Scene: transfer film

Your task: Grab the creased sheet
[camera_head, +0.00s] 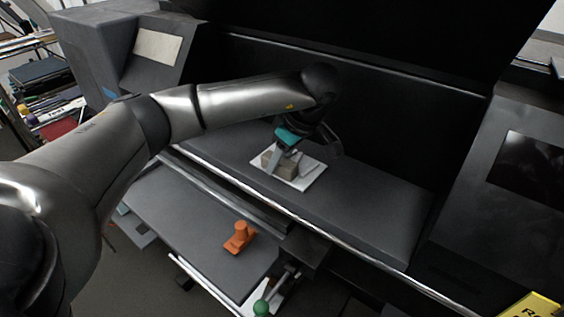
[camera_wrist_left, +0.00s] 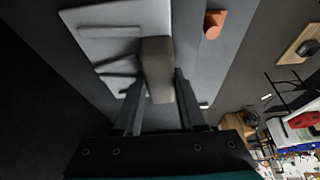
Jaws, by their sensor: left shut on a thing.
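The creased sheet is a pale, flat piece (camera_head: 314,171) on the dark grey bed of the machine. In the left wrist view the gripper (camera_wrist_left: 158,88) is shut on the block. I cannot tell whether block and sheet are joined. My right gripper is not in view.
An orange piece (camera_head: 238,238) stands on the lower dark shelf (camera_head: 190,215) in front of the bed. A green knob (camera_head: 262,308) is near the bottom edge. The dark machine housing (camera_head: 390,110) rises behind the bed. The bed right of the sheet is clear.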

